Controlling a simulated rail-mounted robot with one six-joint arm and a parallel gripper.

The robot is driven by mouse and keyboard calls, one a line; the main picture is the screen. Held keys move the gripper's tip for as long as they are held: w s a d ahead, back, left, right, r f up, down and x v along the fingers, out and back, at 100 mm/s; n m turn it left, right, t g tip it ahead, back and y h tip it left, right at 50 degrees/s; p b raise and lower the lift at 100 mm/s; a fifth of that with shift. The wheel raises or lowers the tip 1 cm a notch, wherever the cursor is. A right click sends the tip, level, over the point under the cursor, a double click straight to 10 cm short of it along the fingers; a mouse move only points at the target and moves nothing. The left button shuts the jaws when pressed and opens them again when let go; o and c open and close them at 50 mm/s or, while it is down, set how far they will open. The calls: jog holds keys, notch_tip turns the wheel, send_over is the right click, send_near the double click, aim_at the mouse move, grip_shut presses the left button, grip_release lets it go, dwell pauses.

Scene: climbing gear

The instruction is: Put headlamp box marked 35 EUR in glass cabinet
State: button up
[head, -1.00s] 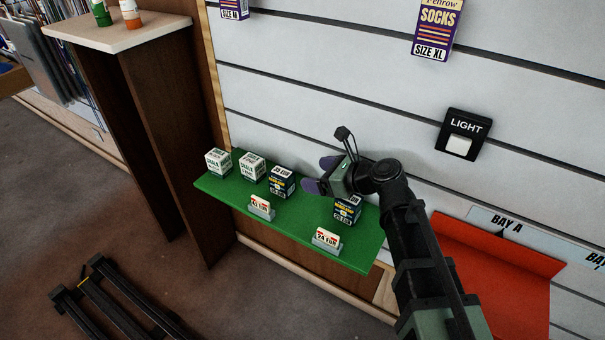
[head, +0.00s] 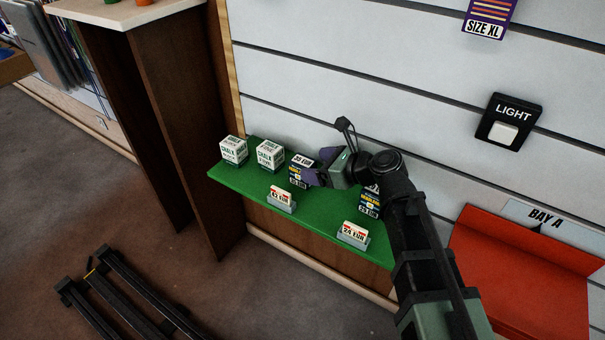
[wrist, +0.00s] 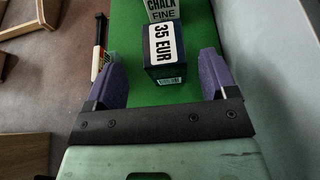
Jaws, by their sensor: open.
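The headlamp box marked 35 EUR (head: 298,173) is dark blue with a white top label and stands on the green shelf. It also shows in the wrist view (wrist: 165,56), label facing up. My gripper (head: 313,168) is open at this box. In the wrist view the purple fingers of my gripper (wrist: 163,68) lie on either side of the box's near part, with green showing between each finger and the box. In the head view a finger hides part of the box. No glass cabinet is in view.
Two white chalk boxes (head: 252,153) stand left of the headlamp box. A second dark blue box (head: 370,200) stands to the right, partly behind my arm. Price-card holders (head: 281,199) line the front of the green shelf (head: 325,222). A red shelf (head: 520,275) is at right.

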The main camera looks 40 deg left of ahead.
aim_at(304, 162)
jog(key=b+x, duration=0.1)
jog(key=x, duration=0.4)
jog(key=shift+w+a+b, duration=0.1)
jog(key=shift+w+b, duration=0.15)
jog(key=shift+b, duration=0.15)
jog(key=shift+r, duration=0.1)
jog(key=c, duration=1.1)
jog(key=shift+o, duration=0.2)
jog(key=shift+r, duration=0.1)
